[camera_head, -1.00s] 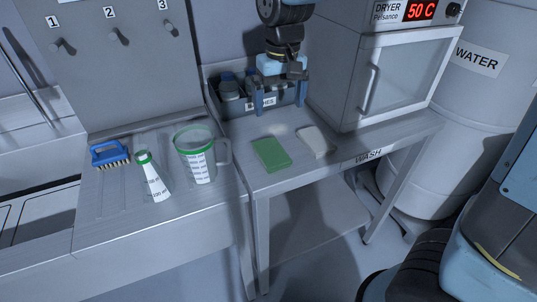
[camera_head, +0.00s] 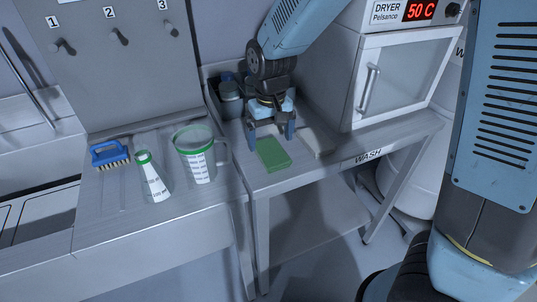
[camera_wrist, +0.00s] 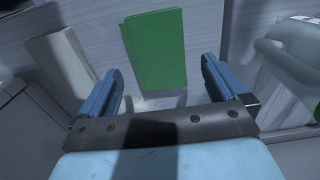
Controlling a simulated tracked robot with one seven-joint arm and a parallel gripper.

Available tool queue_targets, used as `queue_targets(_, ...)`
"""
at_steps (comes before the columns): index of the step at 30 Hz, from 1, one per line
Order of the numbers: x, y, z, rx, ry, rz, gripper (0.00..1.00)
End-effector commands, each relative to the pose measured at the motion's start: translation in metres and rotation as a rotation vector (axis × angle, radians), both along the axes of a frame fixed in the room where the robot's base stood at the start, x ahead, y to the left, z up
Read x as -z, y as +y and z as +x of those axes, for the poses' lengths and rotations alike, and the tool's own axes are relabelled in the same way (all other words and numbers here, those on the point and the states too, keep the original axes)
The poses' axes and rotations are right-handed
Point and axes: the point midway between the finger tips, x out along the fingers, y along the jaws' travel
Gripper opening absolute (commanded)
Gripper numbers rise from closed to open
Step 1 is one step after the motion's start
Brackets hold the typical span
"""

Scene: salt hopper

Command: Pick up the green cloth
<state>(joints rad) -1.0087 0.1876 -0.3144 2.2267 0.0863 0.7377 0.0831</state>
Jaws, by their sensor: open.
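The green cloth (camera_head: 273,154) lies flat as a folded rectangle on the metal bench top. It also shows in the wrist view (camera_wrist: 155,48), between and beyond my fingertips. My gripper (camera_head: 270,138) is open, pointing down, just behind and above the cloth in the head view. In the wrist view my two blue fingers (camera_wrist: 160,82) are spread wider than the cloth with nothing between them. I cannot tell the exact height of the fingertips above the bench.
A white cloth (camera_head: 318,142) lies to the right of the green one. A measuring jug (camera_head: 197,158), a flask (camera_head: 152,180) and a blue brush (camera_head: 110,154) stand to the left. A bin of bottles (camera_head: 229,98) is behind; the dryer (camera_head: 398,75) is at right.

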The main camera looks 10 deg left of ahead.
Motion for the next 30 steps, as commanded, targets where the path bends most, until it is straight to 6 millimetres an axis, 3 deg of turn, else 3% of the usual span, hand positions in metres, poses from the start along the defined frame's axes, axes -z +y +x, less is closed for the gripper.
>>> queue_targets(9, 0.04, -0.001, -0.002, 0.0, 0.001, -0.002, 0.99)
queue_targets(19, 0.044, -0.001, -0.001, 0.0, 0.0, 0.0, 0.99)
queue_targets(30, 0.044, -0.001, -0.001, 0.0, 0.0, 0.0, 0.64)
